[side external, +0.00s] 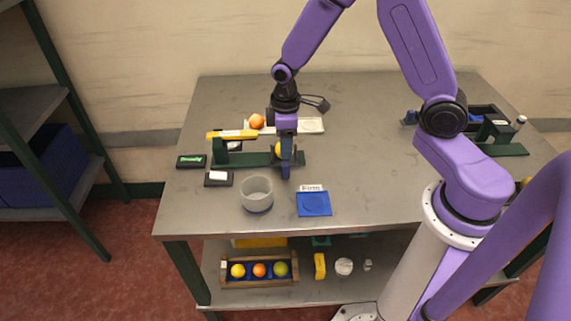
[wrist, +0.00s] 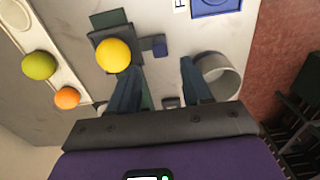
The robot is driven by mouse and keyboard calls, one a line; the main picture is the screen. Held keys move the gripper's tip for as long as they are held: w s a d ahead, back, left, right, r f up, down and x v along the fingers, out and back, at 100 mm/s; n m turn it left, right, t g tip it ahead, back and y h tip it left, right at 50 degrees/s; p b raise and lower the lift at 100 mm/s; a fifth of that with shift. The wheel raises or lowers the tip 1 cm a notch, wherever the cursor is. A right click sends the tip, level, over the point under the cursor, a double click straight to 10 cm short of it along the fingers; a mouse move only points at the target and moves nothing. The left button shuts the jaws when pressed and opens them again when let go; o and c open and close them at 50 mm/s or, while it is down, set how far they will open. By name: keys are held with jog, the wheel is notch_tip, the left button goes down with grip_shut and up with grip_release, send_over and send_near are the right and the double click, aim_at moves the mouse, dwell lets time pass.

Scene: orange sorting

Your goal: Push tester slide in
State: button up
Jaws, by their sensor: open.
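The tester is a long green base (side external: 240,160) with a yellow bar (side external: 232,134) above its left part. A yellow fruit (wrist: 113,55) sits at the tester's right end, on a dark green piece that looks like the slide (wrist: 108,22). In the side view the fruit (side external: 279,149) is partly hidden by my gripper (side external: 287,172). A small blue-grey block (wrist: 159,46) stands beside the slide. My gripper is low at the tester's right end. In the wrist view its fingers (wrist: 160,92) are apart with nothing held between them. I cannot tell whether a finger touches the slide.
A clear bowl (side external: 257,203) and a blue mat (side external: 314,207) with a "Firm" label lie in front. Small dark boxes (side external: 191,162) lie left. The table's middle right is clear.

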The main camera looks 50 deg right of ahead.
aim_at(285, 164)
jog(key=shift+f, duration=4)
